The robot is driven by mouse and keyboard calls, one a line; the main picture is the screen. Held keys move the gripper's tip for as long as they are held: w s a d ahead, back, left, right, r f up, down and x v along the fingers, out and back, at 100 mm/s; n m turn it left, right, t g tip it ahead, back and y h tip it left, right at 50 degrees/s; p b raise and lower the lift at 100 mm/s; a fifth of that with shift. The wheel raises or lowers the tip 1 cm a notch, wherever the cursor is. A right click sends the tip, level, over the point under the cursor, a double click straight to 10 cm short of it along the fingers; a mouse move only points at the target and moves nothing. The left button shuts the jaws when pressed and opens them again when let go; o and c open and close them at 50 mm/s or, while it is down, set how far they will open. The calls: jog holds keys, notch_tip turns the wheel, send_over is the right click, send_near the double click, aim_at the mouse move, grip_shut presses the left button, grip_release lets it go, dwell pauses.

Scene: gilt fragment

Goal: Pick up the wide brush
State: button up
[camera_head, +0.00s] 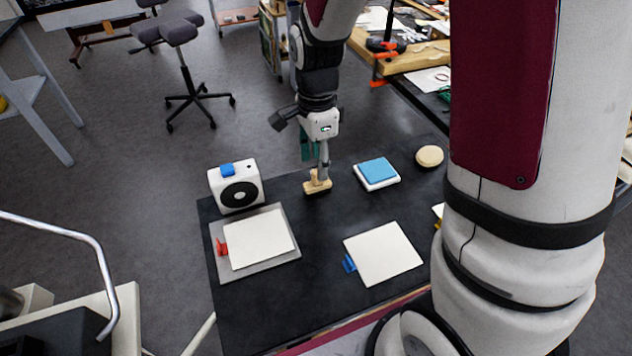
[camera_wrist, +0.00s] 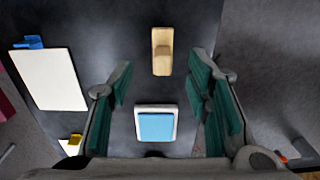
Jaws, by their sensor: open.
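The wide brush (camera_head: 317,186) is a pale wooden block with a raised wooden handle and a dark underside. It stands on the black table near its far edge. In the wrist view the brush (camera_wrist: 162,62) lies at the top centre, in line with the gap between my fingers. My gripper (camera_head: 314,155) points down just above and behind the brush in the head view. Its green-padded fingers (camera_wrist: 160,80) are spread apart, with nothing held. I cannot tell whether a finger touches the handle.
A blue pad on a white block (camera_head: 376,172) lies right of the brush, with a round tan disc (camera_head: 429,156) beyond. A white box with a black dial (camera_head: 238,187) stands left. Two white panels, one with a red clip (camera_head: 258,238), one blue (camera_head: 384,254), lie nearer.

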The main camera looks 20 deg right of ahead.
aim_at(317, 181)
jog(key=shift+w+d+f, duration=0.1)
jog(key=shift+f, duration=1.35)
jog(key=shift+w+d+f, duration=0.1)
jog(key=shift+f, duration=1.3)
grip_shut()
